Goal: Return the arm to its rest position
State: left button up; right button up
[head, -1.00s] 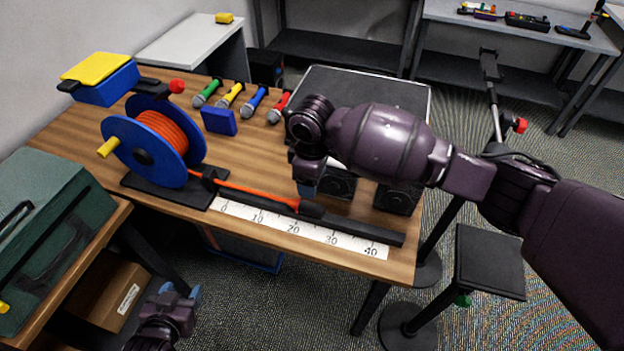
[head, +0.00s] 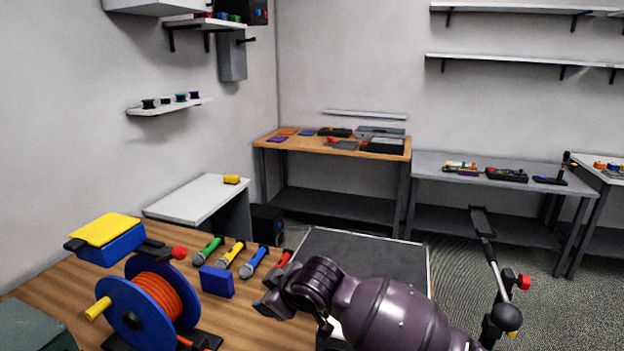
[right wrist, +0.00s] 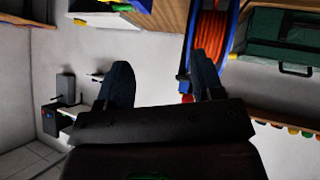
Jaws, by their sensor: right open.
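My right arm comes in from the lower right of the head view, with its wrist bent over the wooden table (head: 262,326). In the right wrist view my right gripper (right wrist: 162,84) is open, its two dark fingers wide apart with nothing between them. The blue reel (head: 128,312) with orange cable (head: 163,303) stands on the table, left of my right wrist. The reel also shows behind the right-hand finger in the right wrist view (right wrist: 233,25). My left gripper is not in view.
A blue box with a yellow lid (head: 105,229) sits at the left. A black-topped surface (head: 365,255) lies behind my arm.

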jog(key=s+d+f+m+t+h, duration=0.1)
jog(key=s+d+f+m+t, duration=0.15)
jog(key=d, duration=0.45)
jog(key=s+d+f+m+t, duration=0.1)
jog(key=s+d+m+t, duration=0.2)
jog(key=d, duration=0.4)
jog(key=s+d+f+m+t+h, duration=0.1)
jog(key=d+f+m+t, duration=0.2)
jog(key=d, duration=0.4)
jog(key=s+d+f+m+g+h, duration=0.1)
jog(key=s+d+f+m+h, duration=0.1)
jog(key=s+d+f, duration=0.5)
jog(key=s+d+f+m+g+h, duration=0.2)
jog(key=s+d+f, duration=0.5)
jog(key=s, duration=0.7)
jog(key=shift+s+d+f+h, duration=0.15)
jog(key=shift+d+f+h, duration=0.2)
jog(key=shift+f+h, duration=0.5)
